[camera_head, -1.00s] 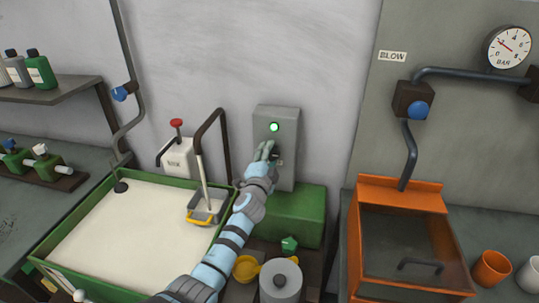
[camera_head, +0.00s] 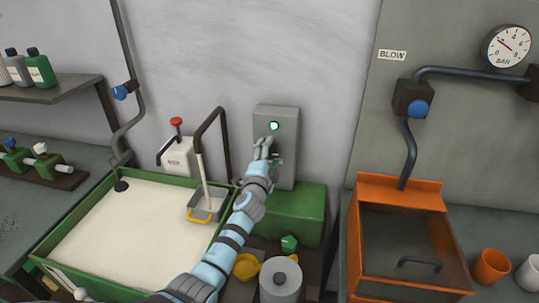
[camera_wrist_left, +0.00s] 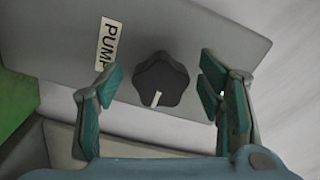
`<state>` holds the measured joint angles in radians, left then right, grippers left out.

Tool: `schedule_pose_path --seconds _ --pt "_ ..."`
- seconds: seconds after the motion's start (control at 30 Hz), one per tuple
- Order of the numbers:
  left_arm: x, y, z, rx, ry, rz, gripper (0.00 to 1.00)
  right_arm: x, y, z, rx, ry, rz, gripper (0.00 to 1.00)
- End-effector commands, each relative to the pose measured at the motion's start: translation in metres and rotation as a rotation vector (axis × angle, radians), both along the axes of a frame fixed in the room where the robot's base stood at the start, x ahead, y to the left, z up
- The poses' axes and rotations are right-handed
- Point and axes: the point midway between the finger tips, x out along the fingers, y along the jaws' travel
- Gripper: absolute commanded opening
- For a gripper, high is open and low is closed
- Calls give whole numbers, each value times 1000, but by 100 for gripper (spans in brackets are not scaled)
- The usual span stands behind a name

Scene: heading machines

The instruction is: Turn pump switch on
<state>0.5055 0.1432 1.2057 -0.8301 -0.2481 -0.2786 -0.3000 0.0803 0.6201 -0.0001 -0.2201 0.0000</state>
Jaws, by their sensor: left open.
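The pump switch is a dark knob (camera_wrist_left: 161,79) with a white pointer mark, on the grey control box (camera_head: 286,115). In the left wrist view a label reading PUMP (camera_wrist_left: 107,45) is beside the knob. A green lamp (camera_head: 274,126) glows on the box. My left gripper (camera_head: 264,148) is in front of the box in the head view and hides the knob there. In the left wrist view its open fingers (camera_wrist_left: 163,92) stand on either side of the knob, with gaps visible between them and it. My right gripper is not in view.
A green-rimmed tank (camera_head: 65,275) with pale liquid stands left of my arm. A green block (camera_head: 300,215) is under the box. An orange cabinet (camera_head: 400,195) is at right. A grey canister (camera_head: 281,285) and a yellow cup (camera_head: 247,267) are near my forearm.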

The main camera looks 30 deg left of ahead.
Motion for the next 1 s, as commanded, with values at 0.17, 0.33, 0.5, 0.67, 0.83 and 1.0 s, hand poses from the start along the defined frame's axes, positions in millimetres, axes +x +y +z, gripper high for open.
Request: schedule_pose_path --seconds 0.17,0.33,0.5,0.67,0.83,1.0 --pt "-7 -2 0 0 -2 1 62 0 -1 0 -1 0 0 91" --pt "-43 -11 -1 -1 -2 -2 62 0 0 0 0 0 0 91" --pt "-89 -24 -1 -1 1 -2 62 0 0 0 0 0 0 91" --pt "-113 -30 0 0 1 0 62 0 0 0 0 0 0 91" --pt "-117 -31 0 1 1 0 62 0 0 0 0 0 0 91" --pt "-117 -30 0 0 0 0 62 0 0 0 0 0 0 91"
